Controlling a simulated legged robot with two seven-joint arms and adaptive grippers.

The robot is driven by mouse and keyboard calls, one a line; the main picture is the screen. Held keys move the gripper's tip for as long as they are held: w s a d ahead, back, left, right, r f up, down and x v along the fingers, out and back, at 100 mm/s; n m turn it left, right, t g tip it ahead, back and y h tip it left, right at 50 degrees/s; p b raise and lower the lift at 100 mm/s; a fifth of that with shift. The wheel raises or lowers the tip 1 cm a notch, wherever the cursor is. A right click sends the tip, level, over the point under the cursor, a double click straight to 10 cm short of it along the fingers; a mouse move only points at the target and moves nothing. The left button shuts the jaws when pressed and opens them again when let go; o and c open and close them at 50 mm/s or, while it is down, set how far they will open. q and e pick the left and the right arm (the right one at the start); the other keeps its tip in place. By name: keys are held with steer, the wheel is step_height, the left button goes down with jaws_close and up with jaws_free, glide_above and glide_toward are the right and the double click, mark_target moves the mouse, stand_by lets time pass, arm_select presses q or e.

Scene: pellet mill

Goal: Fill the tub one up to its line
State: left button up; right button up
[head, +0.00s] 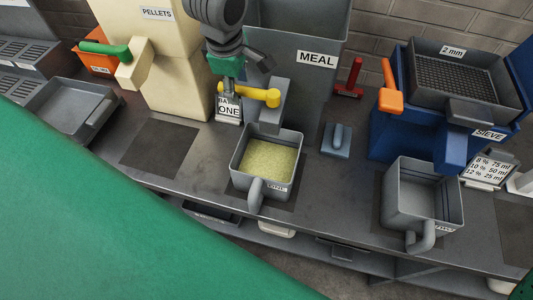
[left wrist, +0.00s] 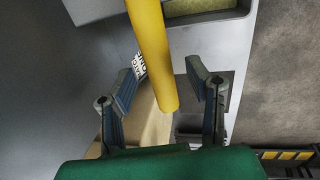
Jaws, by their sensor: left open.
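Tub one (head: 249,187) is a grey tub with a front handle, standing on a dark mat below the meal hopper (head: 300,32). Pale yellow meal (head: 268,160) covers its floor; I cannot make out its fill line. The hopper's yellow lever (head: 262,96) points left above the tub. My left gripper (head: 236,78) is open at the lever. In the left wrist view the lever (left wrist: 153,60) passes between the spread fingers (left wrist: 165,72), with gaps on both sides. My right gripper is not in view.
A second grey tub (head: 393,207) stands empty under the blue sieve (head: 390,132). A card reading ONE (head: 228,107) stands near my gripper. A blue-grey block (head: 336,140) and red stand (head: 350,78) are right of tub one.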

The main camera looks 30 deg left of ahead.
arm_select(q)
steer(key=shift+s+a+r+p, duration=0.1)
steer(key=shift+r+p, duration=0.25)
steer(key=shift+r, duration=0.15)
steer(key=shift+s+a+r+p, duration=0.1)
steer(key=shift+r+p, duration=0.25)
steer(key=shift+r, duration=0.35)
steer(key=shift+s+d+r, duration=0.1)
steer(key=shift+d+r, duration=0.05)
steer(key=shift+r, duration=0.35)
steer(key=shift+s+d+r, duration=0.1)
steer(key=shift+d+r, duration=0.05)
steer(key=shift+r, duration=0.3)
steer(key=shift+s+d+r, duration=0.1)
steer(key=shift+d+r, duration=0.1)
steer(key=shift+r, duration=0.45)
steer(key=shift+s+a+r, duration=0.15)
steer(key=shift+a+r, duration=0.05)
steer(key=shift+r, duration=0.2)
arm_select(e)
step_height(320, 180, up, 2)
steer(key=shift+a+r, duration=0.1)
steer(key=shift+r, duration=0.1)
arm_select(q)
steer(key=shift+a, duration=0.15)
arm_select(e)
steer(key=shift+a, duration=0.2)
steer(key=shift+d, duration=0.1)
